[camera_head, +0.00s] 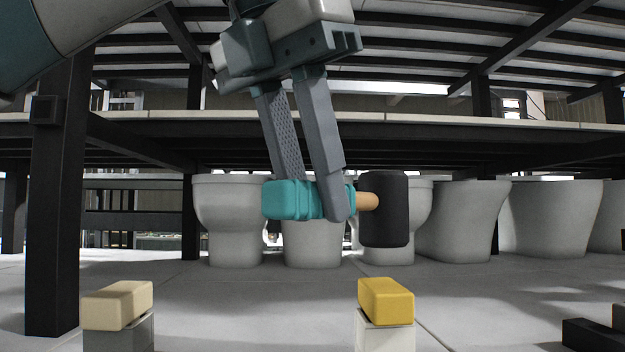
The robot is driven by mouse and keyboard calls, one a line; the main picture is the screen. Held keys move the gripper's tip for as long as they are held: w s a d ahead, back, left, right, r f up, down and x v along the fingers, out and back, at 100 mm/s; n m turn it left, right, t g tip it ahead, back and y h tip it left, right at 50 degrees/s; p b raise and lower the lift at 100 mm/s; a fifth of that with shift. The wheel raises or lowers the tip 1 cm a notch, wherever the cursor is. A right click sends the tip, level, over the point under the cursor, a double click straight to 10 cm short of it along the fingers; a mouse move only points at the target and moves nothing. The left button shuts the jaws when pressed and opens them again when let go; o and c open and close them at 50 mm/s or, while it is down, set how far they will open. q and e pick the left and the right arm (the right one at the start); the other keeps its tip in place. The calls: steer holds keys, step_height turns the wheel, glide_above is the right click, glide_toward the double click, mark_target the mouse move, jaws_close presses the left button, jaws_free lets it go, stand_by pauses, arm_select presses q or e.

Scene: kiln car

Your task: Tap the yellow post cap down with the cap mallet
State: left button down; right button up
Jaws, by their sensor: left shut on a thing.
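My left gripper (318,200) comes down from the top and is shut on the teal handle of the cap mallet (383,209). The mallet lies level, with its black head to the right of the fingers and a short tan neck between handle and head. The yellow post cap (386,301) sits on a pale post (385,335) at the bottom, below the mallet head in the picture. The cap looks slightly tilted. The head is apart from the cap, with a clear gap. My right gripper is not in view.
A cream cap (118,304) sits on a grey post (119,338) at the lower left. White toilet-like ceramics (466,222) stand in a row behind. A dark upright (58,200) is at the left, and a dark block (594,336) lies lower right.

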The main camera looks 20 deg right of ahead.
arm_select(q)
step_height(320, 180, down, 6)
steer(key=r+b, duration=0.1)
steer(key=b, duration=0.3)
steer(key=shift+r+p, duration=2.3)
steer(key=shift+p, duration=0.05)
steer(key=c, duration=2.4)
jaws_free()
jaws_close()
